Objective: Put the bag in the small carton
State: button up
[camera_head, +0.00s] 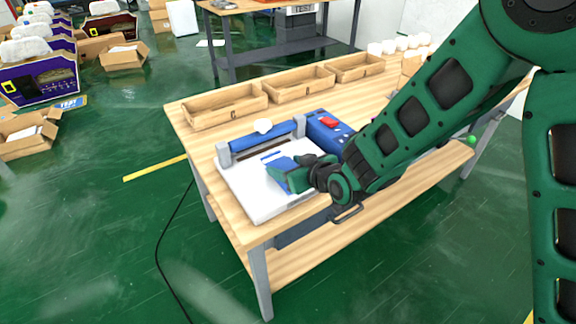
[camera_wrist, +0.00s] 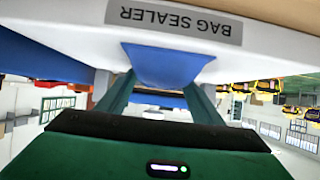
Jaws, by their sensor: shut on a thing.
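The blue bag (camera_head: 283,162) is at the white bed of the bag sealer (camera_head: 262,203) on the wooden table, partly covered by my gripper. My gripper (camera_head: 281,176) is shut on the bag, low over the front part of the sealer. In the wrist view the blue bag (camera_wrist: 168,64) shows between the two green fingers of my gripper (camera_wrist: 160,92), below the upside-down label of the bag sealer (camera_wrist: 175,18). I cannot tell whether the bag touches the bed. A brown carton (camera_head: 410,66) stands at the table's far right, partly hidden by my arm; I cannot tell if it is the small carton.
Several wooden trays (camera_head: 226,106) line the table's (camera_head: 222,226) back edge. The sealer's blue bar (camera_head: 262,135) and its blue control box with a red part (camera_head: 328,123) stand close to my gripper. White round items (camera_head: 400,44) stand at the far right. Open cartons (camera_head: 124,57) lie on the green floor.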

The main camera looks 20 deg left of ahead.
jog(key=o, duration=1.1)
jog(key=shift+s+d+r, duration=0.25)
jog(key=shift+d+r, duration=0.1)
jog(key=v, duration=1.1)
